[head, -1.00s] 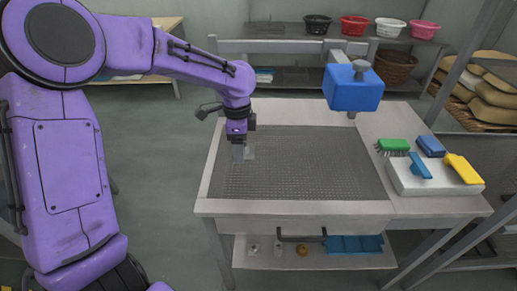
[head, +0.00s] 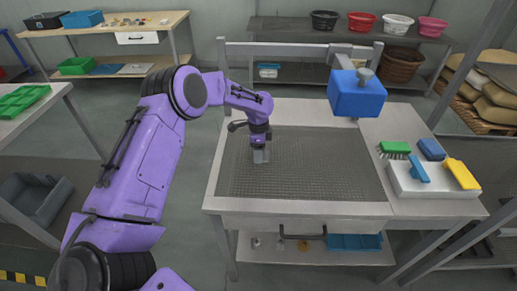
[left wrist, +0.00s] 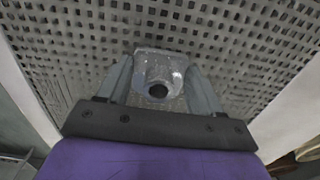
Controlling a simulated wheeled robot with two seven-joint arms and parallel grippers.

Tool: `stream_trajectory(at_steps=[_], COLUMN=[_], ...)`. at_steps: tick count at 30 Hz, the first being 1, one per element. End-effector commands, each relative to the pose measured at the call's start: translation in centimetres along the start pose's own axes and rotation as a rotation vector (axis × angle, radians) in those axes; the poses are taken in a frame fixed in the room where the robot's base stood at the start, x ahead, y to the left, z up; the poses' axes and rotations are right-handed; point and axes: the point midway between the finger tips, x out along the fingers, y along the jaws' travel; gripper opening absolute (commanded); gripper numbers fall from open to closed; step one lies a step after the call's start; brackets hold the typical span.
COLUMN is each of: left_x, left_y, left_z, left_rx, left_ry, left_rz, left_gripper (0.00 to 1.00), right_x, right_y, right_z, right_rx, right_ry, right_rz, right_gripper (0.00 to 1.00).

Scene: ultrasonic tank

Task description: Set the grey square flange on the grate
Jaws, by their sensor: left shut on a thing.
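The grey square flange (left wrist: 159,75) shows in the left wrist view between the two fingers of my left gripper (left wrist: 160,92), which is shut on it. It has a square plate and a round hub with a dark hole. In the head view my left gripper (head: 260,156) points down over the left part of the grate (head: 310,175), and the flange is hardly visible there. The grate is a grey mesh set in the pale tank top. Whether the flange touches the grate I cannot tell. My right gripper is not in view.
A blue box-shaped head (head: 357,93) hangs over the back right of the tank. A white block (head: 430,185) with brushes stands on the right side of the tank top. The middle and right of the grate are clear.

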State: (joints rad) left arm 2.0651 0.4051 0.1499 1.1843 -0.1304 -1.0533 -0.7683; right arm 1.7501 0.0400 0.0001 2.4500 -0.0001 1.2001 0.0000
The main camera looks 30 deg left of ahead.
Motion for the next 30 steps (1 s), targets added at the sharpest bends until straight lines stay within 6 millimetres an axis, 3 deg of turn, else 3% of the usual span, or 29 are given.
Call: stream_trajectory(at_steps=[3, 4, 6, 17, 30], left_x=[0.3, 0.3, 0.2, -0.4, -10.2], left_y=[0.0, 0.0, 0.0, 0.0, -0.1], left_z=[0.0, 0.0, 0.0, 0.0, 0.0], left_rx=[0.0, 0.0, 0.0, 0.0, 0.0], left_ry=[0.0, -0.001, 0.0, 0.0, 0.0], left_rz=[0.0, 0.0, 0.0, -0.001, -0.003], left_gripper=[0.31, 0.69, 0.91, 0.91, 0.91], right_x=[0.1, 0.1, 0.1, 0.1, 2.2], right_y=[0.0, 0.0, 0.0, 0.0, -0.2], right_z=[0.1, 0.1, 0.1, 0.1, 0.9], right_rx=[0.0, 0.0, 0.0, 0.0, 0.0], right_ry=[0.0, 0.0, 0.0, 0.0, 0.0], right_rz=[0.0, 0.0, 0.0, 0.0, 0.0], right_gripper=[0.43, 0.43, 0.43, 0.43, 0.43])
